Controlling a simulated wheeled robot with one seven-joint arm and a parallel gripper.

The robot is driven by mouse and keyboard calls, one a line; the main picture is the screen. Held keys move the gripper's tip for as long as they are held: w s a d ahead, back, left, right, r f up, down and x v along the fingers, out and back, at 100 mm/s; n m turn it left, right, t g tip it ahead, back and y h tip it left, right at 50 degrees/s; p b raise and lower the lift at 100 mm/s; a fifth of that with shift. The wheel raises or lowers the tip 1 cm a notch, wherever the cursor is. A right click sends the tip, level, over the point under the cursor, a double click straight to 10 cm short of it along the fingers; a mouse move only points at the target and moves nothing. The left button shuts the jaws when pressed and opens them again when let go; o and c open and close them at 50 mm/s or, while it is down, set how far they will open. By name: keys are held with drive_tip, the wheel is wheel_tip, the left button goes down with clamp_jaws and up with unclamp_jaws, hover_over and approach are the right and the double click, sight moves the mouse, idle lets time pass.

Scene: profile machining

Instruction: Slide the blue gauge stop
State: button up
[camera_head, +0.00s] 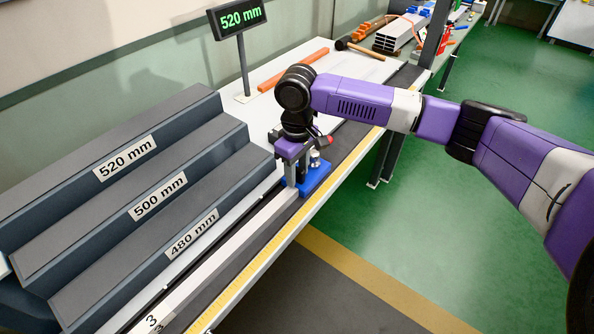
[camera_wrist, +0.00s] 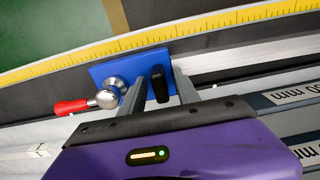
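The blue gauge stop (camera_head: 319,176) sits on the rail along the bench's front edge, beside the yellow scale. In the wrist view its blue plate (camera_wrist: 126,67) carries a black upright peg (camera_wrist: 159,84), a silver knob (camera_wrist: 108,93) and a red-handled lever (camera_wrist: 70,107). My gripper (camera_head: 297,178) points down over the stop. In the wrist view its two fingers stand apart on either side of the black peg, with visible gaps. The finger ends are partly hidden against the blue plate. A display (camera_head: 240,17) reads 520 mm.
A grey stepped rack (camera_head: 110,200) at the left bears labels 520 mm, 500 mm and 480 mm. A yellow scale (camera_wrist: 160,35) runs along the bench edge. A long pale profile (camera_head: 225,255) lies along the rail towards the camera.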

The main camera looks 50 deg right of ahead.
clamp_jaws()
idle(1.3)
